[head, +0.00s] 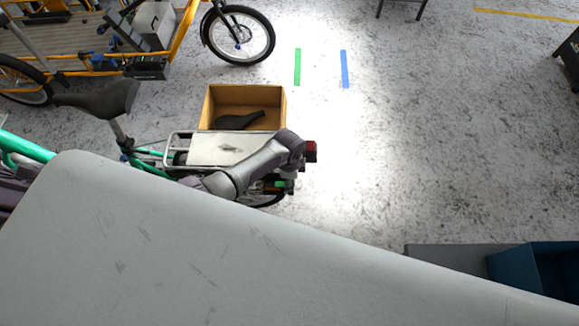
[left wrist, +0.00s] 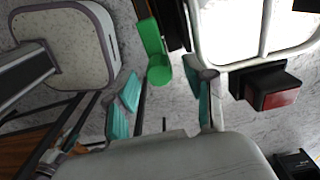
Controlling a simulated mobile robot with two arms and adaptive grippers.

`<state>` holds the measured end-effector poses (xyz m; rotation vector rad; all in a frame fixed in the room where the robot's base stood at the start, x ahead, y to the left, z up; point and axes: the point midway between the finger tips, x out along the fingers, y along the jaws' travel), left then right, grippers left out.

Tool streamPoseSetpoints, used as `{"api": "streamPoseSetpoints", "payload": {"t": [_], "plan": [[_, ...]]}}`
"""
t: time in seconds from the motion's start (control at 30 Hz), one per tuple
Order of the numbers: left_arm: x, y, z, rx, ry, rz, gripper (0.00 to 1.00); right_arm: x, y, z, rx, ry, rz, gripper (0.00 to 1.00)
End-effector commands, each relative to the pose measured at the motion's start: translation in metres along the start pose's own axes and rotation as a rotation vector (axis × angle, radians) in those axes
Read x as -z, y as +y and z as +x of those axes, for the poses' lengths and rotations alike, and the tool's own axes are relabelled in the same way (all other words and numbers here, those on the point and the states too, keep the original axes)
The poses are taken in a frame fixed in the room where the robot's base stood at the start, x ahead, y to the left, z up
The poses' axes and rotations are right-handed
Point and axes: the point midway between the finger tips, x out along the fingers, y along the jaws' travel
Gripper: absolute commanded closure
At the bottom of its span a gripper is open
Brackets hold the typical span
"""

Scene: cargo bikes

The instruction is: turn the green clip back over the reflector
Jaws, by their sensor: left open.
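The green clip (left wrist: 155,52) shows in the left wrist view as a bright green bar with a rounded end, standing upright beside the pale rack frame (left wrist: 226,30). The red reflector (left wrist: 284,98) sits in a black housing to its right, and the clip is apart from it. My left gripper (left wrist: 165,88) is open, its teal pads spread, with the clip's rounded end just beyond the gap and nothing held. In the head view my left gripper (head: 283,186) hangs by the rear of the bike; its fingers are too small to read there. My right gripper is not in view.
A cardboard box (head: 207,108) with a dark saddle inside stands behind the rack (head: 205,150). An orange-framed cargo bike (head: 180,40) is at the upper left. A blue bin (head: 540,270) is at the lower right.

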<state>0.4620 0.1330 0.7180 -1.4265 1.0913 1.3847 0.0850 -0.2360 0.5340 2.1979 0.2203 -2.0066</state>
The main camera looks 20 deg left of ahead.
Motion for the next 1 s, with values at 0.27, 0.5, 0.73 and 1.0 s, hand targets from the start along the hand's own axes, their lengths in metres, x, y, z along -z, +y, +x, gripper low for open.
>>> {"api": "streamPoseSetpoints", "payload": {"t": [0.27, 0.5, 0.73, 1.0], "plan": [[0.0, -0.001, -0.051, 0.004, 0.002, 0.001, 0.46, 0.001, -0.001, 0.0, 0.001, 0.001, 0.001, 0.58], [-0.001, 0.0, -0.086, 0.002, 0.0, 0.001, 0.46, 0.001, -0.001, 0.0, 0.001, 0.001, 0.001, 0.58], [-0.001, 0.0, -0.096, 0.0, -0.001, 0.0, 0.46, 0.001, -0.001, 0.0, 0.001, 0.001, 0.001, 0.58], [-0.001, 0.0, -0.096, 0.0, -0.001, 0.0, 0.46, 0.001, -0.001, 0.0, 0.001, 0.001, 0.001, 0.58]]}}
